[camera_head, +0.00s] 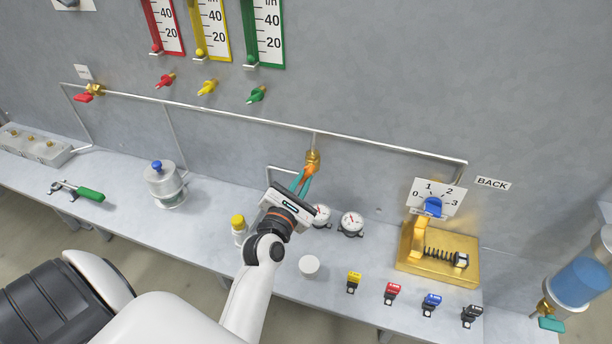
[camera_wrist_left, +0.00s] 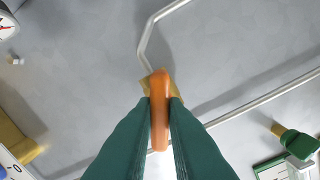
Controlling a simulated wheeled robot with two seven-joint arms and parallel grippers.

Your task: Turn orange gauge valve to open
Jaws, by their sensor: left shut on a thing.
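The orange gauge valve (camera_head: 309,170) sits on a brass fitting (camera_head: 313,157) under the long wall pipe. In the left wrist view its orange handle (camera_wrist_left: 159,108) points down the picture between the fingers, with the brass body (camera_wrist_left: 148,82) partly hidden behind it. My left gripper (camera_head: 303,180) is at the valve, its teal fingers shut on the orange handle; they fill the lower middle of the left wrist view (camera_wrist_left: 160,125). My right gripper is not in view.
Two round gauges (camera_head: 351,222) stand on the bench beside my left gripper. A yellow-capped bottle (camera_head: 239,228) and a white cylinder (camera_head: 309,265) stand near my forearm. A brass block with a spring (camera_head: 438,256) is at the right. The wall pipe (camera_head: 230,114) runs above.

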